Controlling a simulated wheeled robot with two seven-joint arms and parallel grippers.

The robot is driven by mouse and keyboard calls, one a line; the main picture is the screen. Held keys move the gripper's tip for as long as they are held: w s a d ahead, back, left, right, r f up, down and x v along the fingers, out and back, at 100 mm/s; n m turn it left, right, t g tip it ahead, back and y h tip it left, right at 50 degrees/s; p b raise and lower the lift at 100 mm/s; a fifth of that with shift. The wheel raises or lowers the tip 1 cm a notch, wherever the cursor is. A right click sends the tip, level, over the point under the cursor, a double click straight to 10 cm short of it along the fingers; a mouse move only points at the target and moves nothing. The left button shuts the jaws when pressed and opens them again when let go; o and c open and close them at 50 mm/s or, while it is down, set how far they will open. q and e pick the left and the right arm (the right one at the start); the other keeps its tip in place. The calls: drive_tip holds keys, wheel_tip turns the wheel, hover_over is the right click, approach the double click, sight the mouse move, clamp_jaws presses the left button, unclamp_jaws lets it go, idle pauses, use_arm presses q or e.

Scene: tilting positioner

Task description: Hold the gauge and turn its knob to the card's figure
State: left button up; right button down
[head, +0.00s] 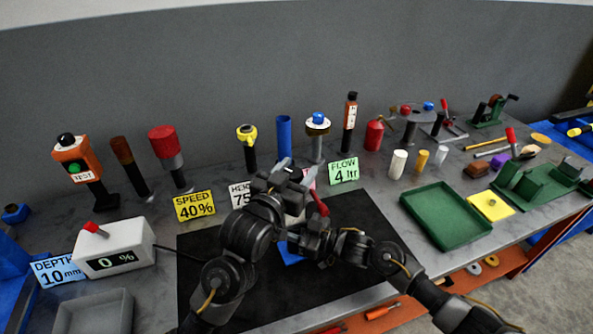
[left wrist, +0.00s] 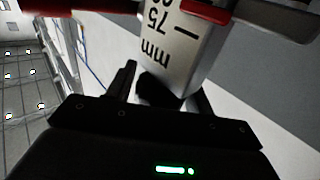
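A white bar (left wrist: 195,50), apparently the gauge, shows in the left wrist view with "75", "mm" and a tick mark, upside down. A red part (left wrist: 205,10) crosses it at the top. A dark round piece (left wrist: 160,88), apparently the knob, is at its near end between my left fingers; contact is unclear. In the head view my left gripper (head: 286,174) is above the black mat, with a red part (head: 318,201) beside it. My right gripper (head: 298,240) is close below; its fingers and grip are hidden. A white card (head: 241,196), partly covered, reads "HEI" and "75".
Speed (head: 195,206), flow (head: 343,172) and depth (head: 58,271) cards stand around the black mat (head: 365,230). A white box (head: 115,246) reading "0 %" is at left. A green tray (head: 446,215) is at right. Upright tools line the back. The mat's right part is clear.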

use_arm(q)
drive_tip(key=shift+o, duration=0.9)
drive_tip(key=v, duration=1.2)
drive_tip(key=shift+f, duration=0.1)
